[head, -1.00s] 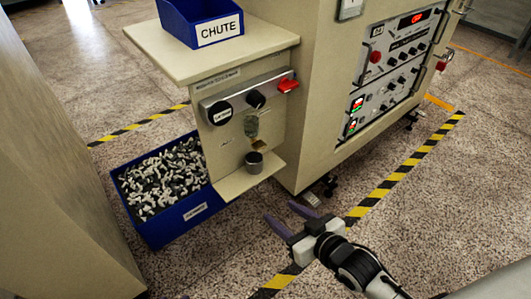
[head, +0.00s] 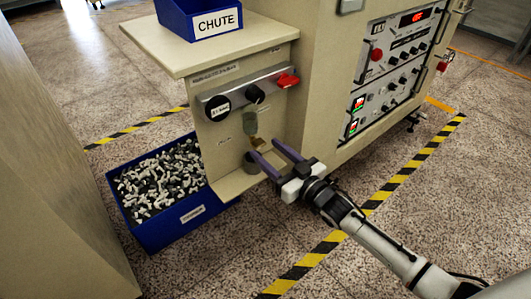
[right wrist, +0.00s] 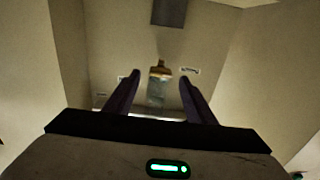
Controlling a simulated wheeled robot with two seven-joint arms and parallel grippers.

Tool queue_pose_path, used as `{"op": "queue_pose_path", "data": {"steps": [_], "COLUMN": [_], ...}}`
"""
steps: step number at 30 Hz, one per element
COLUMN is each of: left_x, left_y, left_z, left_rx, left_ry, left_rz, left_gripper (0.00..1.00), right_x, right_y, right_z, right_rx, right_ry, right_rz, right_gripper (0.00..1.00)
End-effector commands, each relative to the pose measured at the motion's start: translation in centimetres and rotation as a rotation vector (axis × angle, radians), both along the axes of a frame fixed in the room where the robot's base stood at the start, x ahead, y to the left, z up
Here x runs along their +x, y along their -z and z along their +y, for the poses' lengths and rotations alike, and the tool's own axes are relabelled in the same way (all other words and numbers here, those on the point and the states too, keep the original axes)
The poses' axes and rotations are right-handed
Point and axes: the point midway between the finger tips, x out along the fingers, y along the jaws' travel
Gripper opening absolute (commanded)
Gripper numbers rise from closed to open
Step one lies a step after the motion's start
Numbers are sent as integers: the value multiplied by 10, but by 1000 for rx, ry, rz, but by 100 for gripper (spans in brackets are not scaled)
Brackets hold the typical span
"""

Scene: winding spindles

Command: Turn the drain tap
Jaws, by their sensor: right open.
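A clear bowl (head: 249,122) hangs on the beige machine's front panel, with a small brass-coloured drain tap (head: 256,141) at its lower end. In the right wrist view the tap (right wrist: 161,70) shows brassy above the bowl (right wrist: 157,92), upside down. My right gripper (head: 264,148) is open, its two purple fingers pointing at the panel just below the bowl. In the wrist view the tap lies between the finger lines, farther off; I see no contact. A finger partly hides the tap's surroundings in the head view. My left gripper is not in view.
A grey cup (head: 250,167) stands on a small shelf (head: 236,185) under the tap, partly behind a finger. A blue bin (head: 150,230) of small pieces stands left on the floor. Open floor lies right.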

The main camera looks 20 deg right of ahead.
Motion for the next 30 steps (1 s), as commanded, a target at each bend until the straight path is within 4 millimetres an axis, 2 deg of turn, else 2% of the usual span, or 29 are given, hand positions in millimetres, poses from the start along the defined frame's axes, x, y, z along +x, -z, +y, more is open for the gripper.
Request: {"op": "queue_pose_path", "data": {"steps": [6, 14, 22, 30], "left_x": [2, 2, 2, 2], "left_y": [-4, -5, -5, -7], "left_z": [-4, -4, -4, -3], "left_rx": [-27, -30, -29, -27], "left_ry": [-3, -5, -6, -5], "left_rz": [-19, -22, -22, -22], "left_gripper": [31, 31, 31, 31], "right_x": [17, 18, 18, 17], "right_y": [1, 0, 0, 0], "right_z": [6, 7, 7, 7], "right_rx": [1, 0, 1, -23], "right_ry": [0, 0, 0, 0], "right_rz": [0, 2, 1, -7], "right_gripper": [50, 50, 9, 9]}}
